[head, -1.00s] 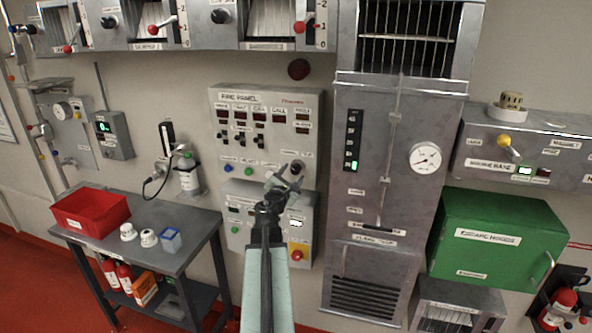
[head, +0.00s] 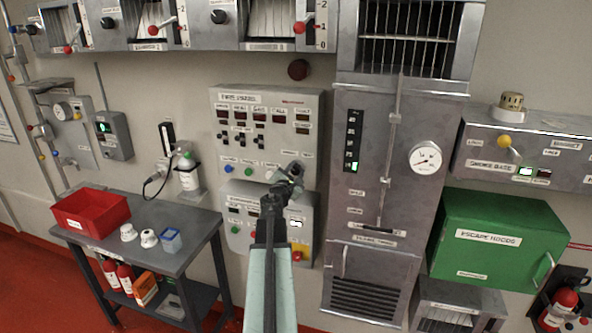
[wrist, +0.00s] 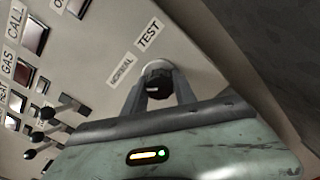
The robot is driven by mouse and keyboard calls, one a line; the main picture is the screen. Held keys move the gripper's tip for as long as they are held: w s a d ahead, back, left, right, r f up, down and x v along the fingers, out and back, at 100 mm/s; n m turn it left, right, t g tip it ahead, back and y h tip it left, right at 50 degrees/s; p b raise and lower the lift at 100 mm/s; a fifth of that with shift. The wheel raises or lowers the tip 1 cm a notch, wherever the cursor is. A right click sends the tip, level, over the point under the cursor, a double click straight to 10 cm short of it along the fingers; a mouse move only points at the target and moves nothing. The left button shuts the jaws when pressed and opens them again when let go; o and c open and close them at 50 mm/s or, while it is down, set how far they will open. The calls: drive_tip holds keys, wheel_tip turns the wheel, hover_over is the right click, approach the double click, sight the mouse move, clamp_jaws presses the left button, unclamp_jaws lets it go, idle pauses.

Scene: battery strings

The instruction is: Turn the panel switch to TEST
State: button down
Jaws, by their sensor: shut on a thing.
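The fire panel (head: 268,108) is a light grey box on the wall in the middle of the head view. Its switch is a dark round knob (wrist: 157,70) in the wrist view, with the labels NORMAL (wrist: 123,71) and TEST (wrist: 149,34) above it. My gripper (wrist: 160,88) is shut on the knob, one finger on each side. In the head view my gripper (head: 291,171) is at the panel's lower right and hides the knob. The exact pointing of the knob cannot be told.
Several small toggle levers (wrist: 60,112) stick out of the panel at the left in the wrist view. A second control box (head: 240,208) sits below the panel. A tall grey metal cabinet (head: 345,200) stands close to the right.

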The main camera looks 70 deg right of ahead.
drive_tip(key=shift+a+m, duration=0.15)
drive_tip(key=shift+m, duration=0.35)
drive_tip(key=m, duration=0.3)
drive_tip(key=shift+m, duration=0.4)
drive_tip(key=m, duration=0.8)
drive_tip(key=shift+a+m, duration=0.1)
drive_tip(key=shift+m, duration=0.3)
drive_tip(key=shift+r+m, duration=0.1)
drive_tip(key=shift+m, duration=1.8)
drive_tip(key=c, duration=1)
unclamp_jaws()
